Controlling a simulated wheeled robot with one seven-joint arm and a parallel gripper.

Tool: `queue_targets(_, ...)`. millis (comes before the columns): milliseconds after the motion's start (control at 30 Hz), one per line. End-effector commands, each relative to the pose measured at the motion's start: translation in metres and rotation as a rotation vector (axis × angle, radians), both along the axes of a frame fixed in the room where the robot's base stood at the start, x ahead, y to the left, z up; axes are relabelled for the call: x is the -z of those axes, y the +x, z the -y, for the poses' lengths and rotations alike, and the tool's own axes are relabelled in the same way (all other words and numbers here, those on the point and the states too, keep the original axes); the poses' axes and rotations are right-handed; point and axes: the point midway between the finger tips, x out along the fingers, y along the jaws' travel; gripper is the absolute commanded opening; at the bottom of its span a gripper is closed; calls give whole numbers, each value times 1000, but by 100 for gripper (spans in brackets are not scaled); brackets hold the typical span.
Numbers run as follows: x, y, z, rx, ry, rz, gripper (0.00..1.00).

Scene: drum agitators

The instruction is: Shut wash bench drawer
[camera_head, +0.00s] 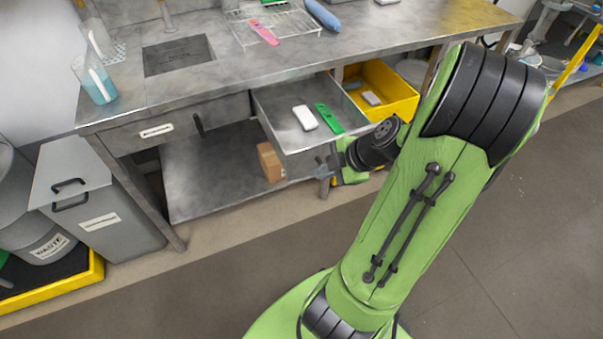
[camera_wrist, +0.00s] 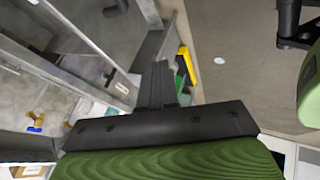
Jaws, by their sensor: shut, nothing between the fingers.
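The wash bench drawer (camera_head: 277,109) is pulled out from under the steel bench top in the head view. A white block (camera_head: 305,117) and a green strip-like item (camera_head: 329,118) lie in it. My gripper (camera_head: 323,183) is low beside the drawer's front right corner, partly hidden by my own wrist. In the wrist view my gripper's dark fingers (camera_wrist: 156,86) are together, with nothing seen between them. Grey metal panels are close to their left. Whether the fingers touch the drawer front cannot be told.
A second drawer (camera_head: 180,126) with a white label is closed at left. A yellow bin (camera_head: 385,92) stands behind the open drawer's right side. A cardboard box (camera_head: 270,162) sits on the lower shelf. Grey waste containers (camera_head: 100,215) stand at left. The floor in front is clear.

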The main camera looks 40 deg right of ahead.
Motion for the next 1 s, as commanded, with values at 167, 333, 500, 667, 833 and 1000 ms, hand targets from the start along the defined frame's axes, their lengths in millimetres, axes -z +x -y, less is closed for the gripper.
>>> queue_targets(167, 35, 22, -11, -6, 5, -1, 0)
queue_targets(333, 65, 43, -20, -5, 5, -3, 0)
queue_targets(500, 69, 70, -14, -3, -1, 0, 0)
queue_targets(667, 68, 84, -10, -1, 1, -3, 0)
queue_targets(833, 68, 86, -9, 1, 1, -4, 0)
queue_targets(1000, 68, 86, -9, 0, 1, -3, 0)
